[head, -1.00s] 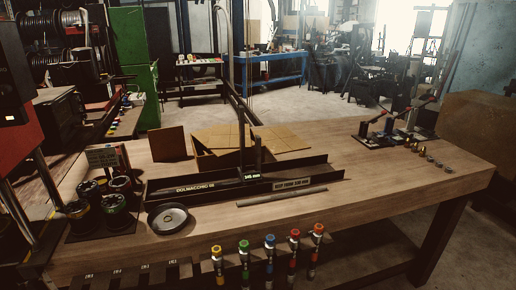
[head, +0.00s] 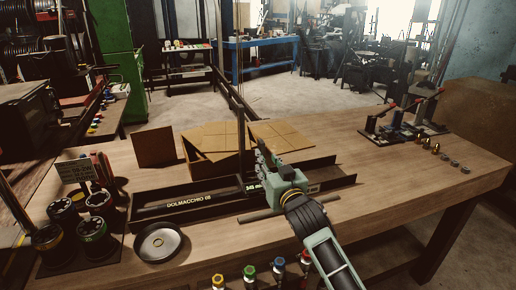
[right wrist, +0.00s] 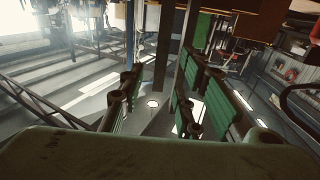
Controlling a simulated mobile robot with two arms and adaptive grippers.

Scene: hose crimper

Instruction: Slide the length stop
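The length stop is a dark upright post (head: 241,128) on the long black channel (head: 165,203), with a label reading about 345 mm at its foot, partly covered by my right gripper. My right gripper (head: 262,158) is at the channel beside the post, its arm coming in from the lower right. In the right wrist view the gripper (right wrist: 155,105) has its fingers spread, with a dark upright bar (right wrist: 164,50) in line with the gap. I cannot tell whether the fingers touch it. My left gripper is not in view.
Cardboard boxes (head: 208,140) stand behind the channel. A round dark dish (head: 158,242) lies in front of its left end, and a thin rod (head: 262,213) lies along its front. Colour-banded tools (head: 249,275) line the front edge.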

